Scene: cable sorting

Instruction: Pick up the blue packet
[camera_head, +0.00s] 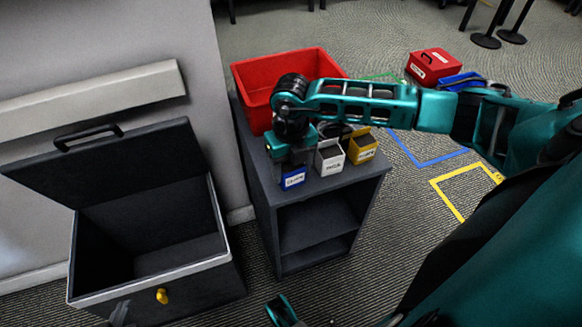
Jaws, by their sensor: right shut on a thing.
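The blue packet (293,179) with a white label is at the front left corner of the dark shelf unit's top, directly under my right gripper (291,163). My right arm reaches in from the right, and the gripper points down and is shut on the packet. The gripper hides the packet's upper part. I cannot tell whether the packet still touches the shelf top.
A white box (330,161) and a yellow box (362,148) stand just right of the packet. A red bin (253,80) is behind. A black case (205,262) with its lid open stands left. A red box (434,64) lies on the floor near blue and yellow floor markings.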

